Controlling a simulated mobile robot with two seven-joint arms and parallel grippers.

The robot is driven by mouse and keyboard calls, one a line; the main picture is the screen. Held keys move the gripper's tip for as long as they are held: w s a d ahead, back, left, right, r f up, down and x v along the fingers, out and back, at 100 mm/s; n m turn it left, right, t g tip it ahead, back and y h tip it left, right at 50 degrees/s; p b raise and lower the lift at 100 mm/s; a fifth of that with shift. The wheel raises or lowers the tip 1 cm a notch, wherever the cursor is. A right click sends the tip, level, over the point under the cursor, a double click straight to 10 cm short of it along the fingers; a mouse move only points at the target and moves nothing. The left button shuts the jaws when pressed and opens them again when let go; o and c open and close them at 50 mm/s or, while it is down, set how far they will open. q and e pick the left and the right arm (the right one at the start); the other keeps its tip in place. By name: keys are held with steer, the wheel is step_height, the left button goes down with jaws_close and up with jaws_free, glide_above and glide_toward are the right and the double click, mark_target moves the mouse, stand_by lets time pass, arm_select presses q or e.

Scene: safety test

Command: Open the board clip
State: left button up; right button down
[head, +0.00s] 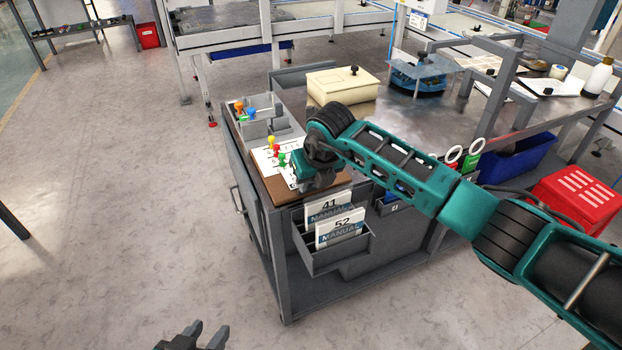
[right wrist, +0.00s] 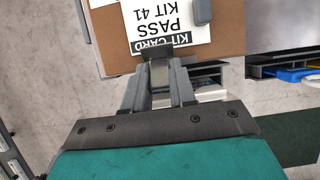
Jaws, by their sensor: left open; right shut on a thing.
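The brown board (head: 280,194) lies on the near left corner of the cart, with white sheets on it. In the right wrist view the board (right wrist: 225,32) carries a card (right wrist: 158,22) reading "KIT CARD PASS KIT 41", upside down. A dark clip (right wrist: 157,53) sits at the card's lower edge. My right gripper (right wrist: 158,78) is shut on the clip at the board's edge; how far the clip is open cannot be told. In the head view my right arm largely hides this spot. My left gripper (head: 196,338) is open and empty, low over the floor, away from the cart.
A grey tray (head: 262,125) with coloured pegs stands behind the board. Manuals (head: 338,228) fill an open bin on the cart's front. A cream box (head: 343,85) stands behind my right arm. A red crate (head: 580,200) is at right. Floor at left is clear.

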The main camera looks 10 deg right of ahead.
steer(key=shift+s+d+f+t+y+b, duration=0.15)
steer(key=shift+s+f+t+y+b, duration=0.15)
steer(key=shift+t+b, duration=0.8)
steer(key=shift+t, duration=0.2)
steer(key=shift+r, duration=0.1)
steer(key=c, duration=0.9)
jaws_free()
steer(key=shift+s+r, duration=0.1)
steer(key=p+v, duration=0.2)
steer(key=v, duration=1)
steer(key=shift+s+d+r, duration=0.2)
steer(key=shift+s+r, duration=0.05)
